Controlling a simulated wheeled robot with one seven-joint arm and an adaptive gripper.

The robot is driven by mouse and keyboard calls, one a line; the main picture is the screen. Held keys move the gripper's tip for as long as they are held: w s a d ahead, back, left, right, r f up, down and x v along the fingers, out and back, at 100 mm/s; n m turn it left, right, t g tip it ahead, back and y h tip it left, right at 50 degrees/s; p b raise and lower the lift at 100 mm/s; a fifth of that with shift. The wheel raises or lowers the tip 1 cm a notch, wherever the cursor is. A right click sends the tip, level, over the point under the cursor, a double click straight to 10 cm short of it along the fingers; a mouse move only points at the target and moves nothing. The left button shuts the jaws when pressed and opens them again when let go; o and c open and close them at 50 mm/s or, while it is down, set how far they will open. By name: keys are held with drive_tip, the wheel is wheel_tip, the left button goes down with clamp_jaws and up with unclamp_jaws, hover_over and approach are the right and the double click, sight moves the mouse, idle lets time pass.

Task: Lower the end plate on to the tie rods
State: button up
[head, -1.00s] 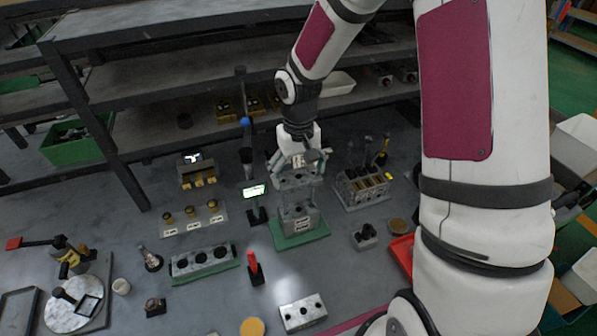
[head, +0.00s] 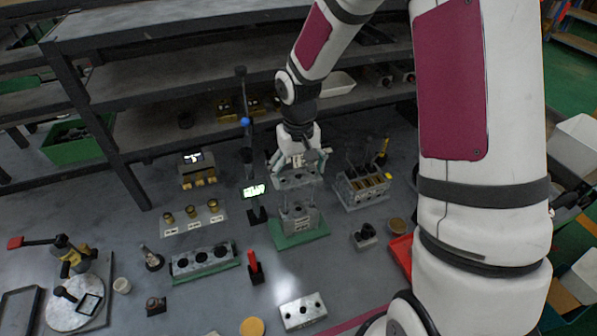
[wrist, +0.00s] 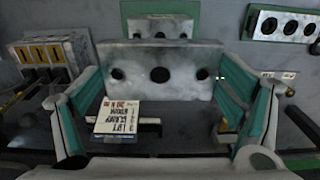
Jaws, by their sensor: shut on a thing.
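The end plate (wrist: 160,70) is a grey metal block with a large middle hole and smaller side holes. My gripper (head: 297,172) is shut on it, with green-lined fingers at its two ends in the wrist view (wrist: 160,95). In the head view the end plate (head: 296,182) hangs above the valve block stack (head: 299,217) on a green mat (head: 283,242). Thin tie rods (head: 316,194) show between plate and stack. A gap remains visible between them. Whether the rods enter the plate's holes I cannot tell.
A lit display (head: 254,190) on a stand is just left of the stack. A rack with tools (head: 362,188) stands to the right. A block with holes (head: 203,260) lies front left, and another block (head: 302,311) in front. The shelf (head: 220,130) is behind.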

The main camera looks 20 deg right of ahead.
drive_tip(key=shift+f+b, duration=1.65)
drive_tip(key=shift+f, duration=3.55)
drive_tip(key=shift+r+p, duration=1.95)
drive_tip(key=shift+r, duration=2.95)
